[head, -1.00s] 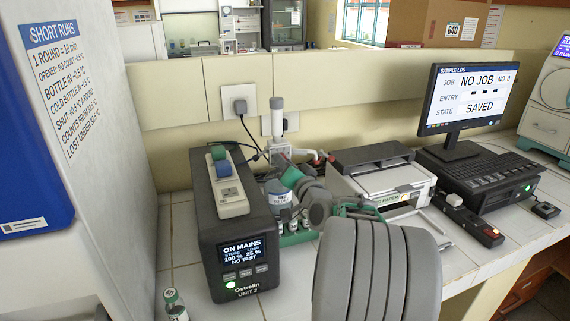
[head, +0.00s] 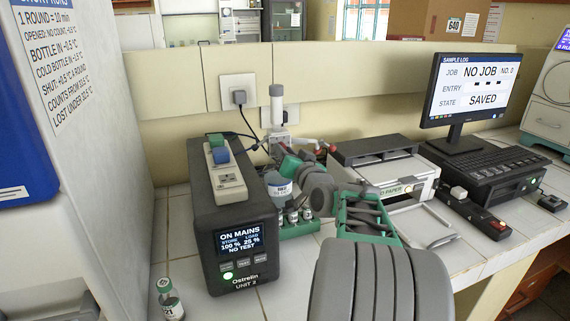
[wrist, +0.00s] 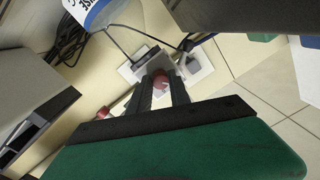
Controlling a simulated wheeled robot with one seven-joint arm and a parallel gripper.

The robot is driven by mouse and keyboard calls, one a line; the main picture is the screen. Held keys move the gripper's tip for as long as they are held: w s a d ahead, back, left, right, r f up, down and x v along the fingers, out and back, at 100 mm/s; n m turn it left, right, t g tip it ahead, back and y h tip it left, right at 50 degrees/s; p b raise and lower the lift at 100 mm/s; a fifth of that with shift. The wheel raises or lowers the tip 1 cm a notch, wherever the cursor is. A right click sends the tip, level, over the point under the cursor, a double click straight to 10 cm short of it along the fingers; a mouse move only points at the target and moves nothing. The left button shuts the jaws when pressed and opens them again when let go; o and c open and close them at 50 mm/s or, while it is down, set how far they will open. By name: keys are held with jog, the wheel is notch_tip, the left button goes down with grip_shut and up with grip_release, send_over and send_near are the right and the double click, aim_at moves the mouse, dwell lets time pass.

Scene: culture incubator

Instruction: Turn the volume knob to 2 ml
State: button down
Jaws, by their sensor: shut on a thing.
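The bottle-top dispenser (head: 277,108) stands upright behind the grey power unit, its white column showing in the head view. Below it is a bottle (head: 279,188) with a blue and white label, partly covered by my arm. In the wrist view, my gripper (wrist: 161,88) has its two dark fingers on either side of a small red knob (wrist: 161,82), and it is shut on it. The knob's scale and setting are too small to read. In the head view my green gripper body (head: 289,165) is close to the dispenser, and its fingertips are hard to make out.
The power unit (head: 240,250) with a socket strip (head: 229,180) on top stands close left of my gripper. Small vials in a green rack (head: 300,228) sit below my arm. A printer (head: 390,172) and a monitor (head: 475,90) stand right. A loose vial (head: 170,300) is front left.

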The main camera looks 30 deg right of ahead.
jog(key=shift+n+b, duration=3.5)
jog(key=shift+b, duration=1.85)
jog(key=shift+r, duration=0.1)
jog(key=c, duration=1.2)
grip_release()
